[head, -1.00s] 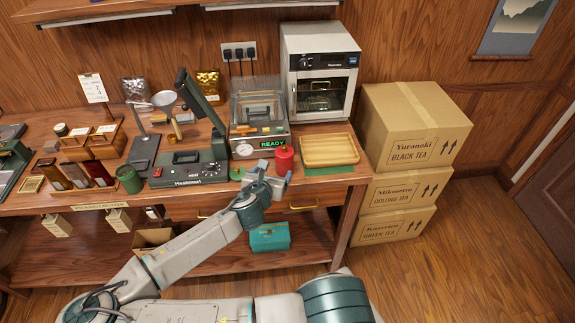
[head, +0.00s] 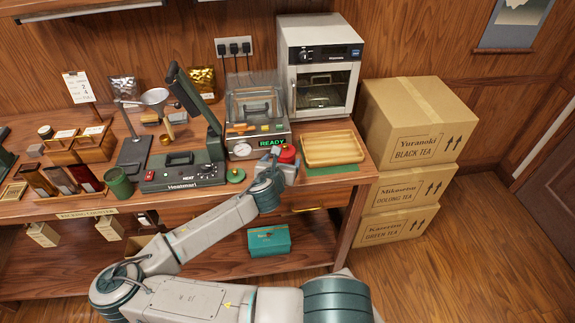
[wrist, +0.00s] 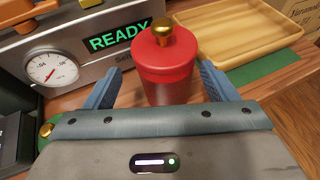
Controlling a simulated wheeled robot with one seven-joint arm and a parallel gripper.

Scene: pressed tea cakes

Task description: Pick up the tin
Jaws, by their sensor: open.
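The tin is a red cylinder with a domed lid and a gold knob. In the wrist view the tin (wrist: 167,68) stands upright on the counter. In the head view the tin (head: 287,154) is partly hidden behind my gripper (head: 282,165). In the wrist view my gripper (wrist: 160,88) is open, with one blue finger on the left of the tin and one on the right. Gaps show between the fingers and the tin's upper part. The tin's base is hidden by my gripper body.
A sealing machine (head: 258,138) with a READY display stands close behind and left of the tin. A wooden tray (head: 333,148) on a green mat lies close to its right. A small oven (head: 320,65) stands behind.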

